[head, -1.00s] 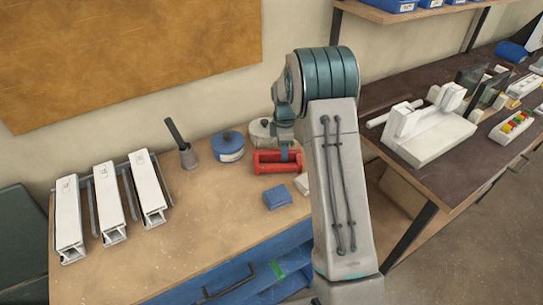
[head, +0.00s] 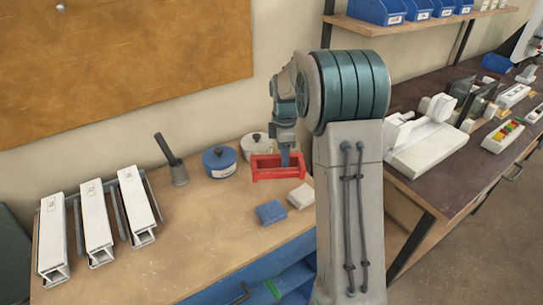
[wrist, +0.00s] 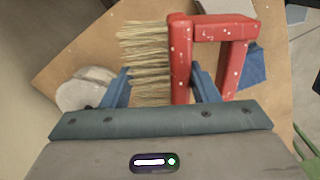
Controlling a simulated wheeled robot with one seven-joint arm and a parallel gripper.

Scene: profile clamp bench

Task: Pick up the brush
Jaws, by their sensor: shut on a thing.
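The brush has a red frame-like handle (wrist: 180,55) and pale bristles (wrist: 146,52), which show in the wrist view. In the head view its red handle (head: 262,169) is at the back of the wooden bench, in front of the pots. My gripper (wrist: 160,80) has its two blue fingers on either side of the brush and is shut on it. In the head view my gripper (head: 285,157) reaches down into the red handle, and the bristles do not show. I cannot tell whether the brush touches the bench top.
A blue pot (head: 220,163) and a pale lidded pot (head: 254,147) stand behind the brush. A blue block (head: 270,212) and a white block (head: 301,196) lie in front. The bench's front middle is clear.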

